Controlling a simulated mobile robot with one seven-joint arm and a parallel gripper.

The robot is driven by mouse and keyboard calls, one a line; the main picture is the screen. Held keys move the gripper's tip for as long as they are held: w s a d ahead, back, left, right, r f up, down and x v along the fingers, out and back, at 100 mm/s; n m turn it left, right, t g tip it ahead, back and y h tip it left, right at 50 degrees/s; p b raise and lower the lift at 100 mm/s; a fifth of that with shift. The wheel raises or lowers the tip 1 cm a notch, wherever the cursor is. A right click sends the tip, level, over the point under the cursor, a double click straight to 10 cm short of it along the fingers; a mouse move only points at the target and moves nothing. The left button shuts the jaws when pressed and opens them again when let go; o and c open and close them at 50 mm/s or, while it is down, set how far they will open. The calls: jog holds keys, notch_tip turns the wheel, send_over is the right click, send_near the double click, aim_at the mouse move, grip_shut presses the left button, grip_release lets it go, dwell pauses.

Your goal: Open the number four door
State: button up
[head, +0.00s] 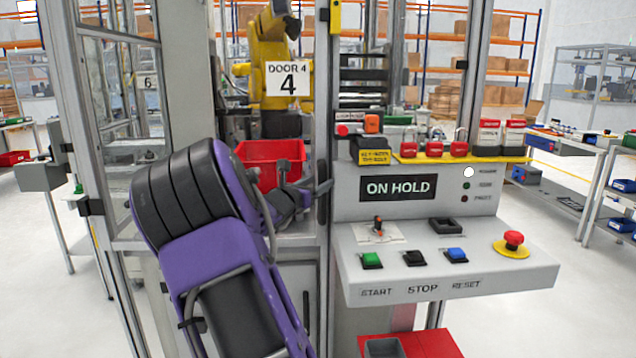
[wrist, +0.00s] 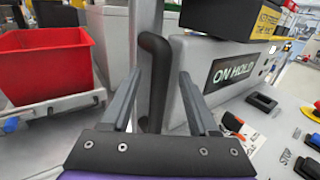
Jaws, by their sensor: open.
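The number four door carries a white "DOOR 4" sign (head: 288,78) in the head view. Its dark upright handle (head: 323,190) is at the right edge of the opening, beside the control console. In the wrist view the handle (wrist: 154,80) is a black bar standing upright on a grey post. My gripper (head: 312,193) is at the handle in the head view. In the wrist view my gripper (wrist: 160,76) is open, with one finger on each side of the bar. I cannot tell whether either finger touches it. The door looks shut.
The console (head: 440,260) juts out close on the right, with buttons, an "ON HOLD" display (head: 398,188) and a red emergency stop (head: 513,240). A red bin (head: 268,160) and a yellow robot arm (head: 270,60) are behind the door. A red box (head: 430,345) is below the console.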

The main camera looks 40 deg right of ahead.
jog(key=shift+w+d, duration=0.1)
jog(key=shift+d, duration=0.15)
grip_shut()
dwell(1.4)
